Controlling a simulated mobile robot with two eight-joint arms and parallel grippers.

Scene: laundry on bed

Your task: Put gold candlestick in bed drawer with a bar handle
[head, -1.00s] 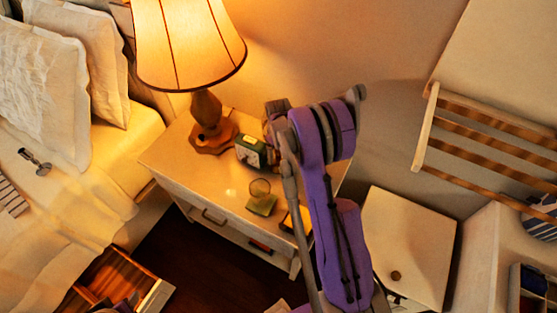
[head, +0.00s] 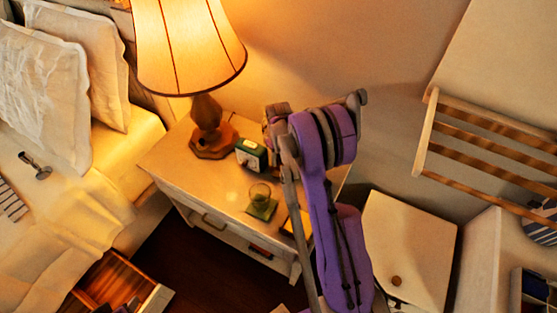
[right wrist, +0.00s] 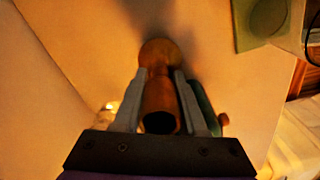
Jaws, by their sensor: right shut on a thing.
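In the right wrist view, my right gripper (right wrist: 162,104) is shut on the gold candlestick (right wrist: 160,92), with one finger on each side of its stem. Its open, dark top end is nearest the camera and its round base is farther away, over the pale nightstand top. I cannot tell whether the base touches that top. In the head view, the purple right arm hides the candlestick and most of the gripper. An open wooden bed drawer (head: 108,280) shows at lower left with a pale front; no handle on it can be made out.
The white nightstand (head: 180,160) carries a lit lamp (head: 190,50), a green clock (head: 250,154) and a glass on a green coaster (head: 262,208). The bed (head: 45,215) is at left. Dark floor (head: 200,270) lies between the nightstand and drawer. A white cabinet (head: 405,240) stands at right.

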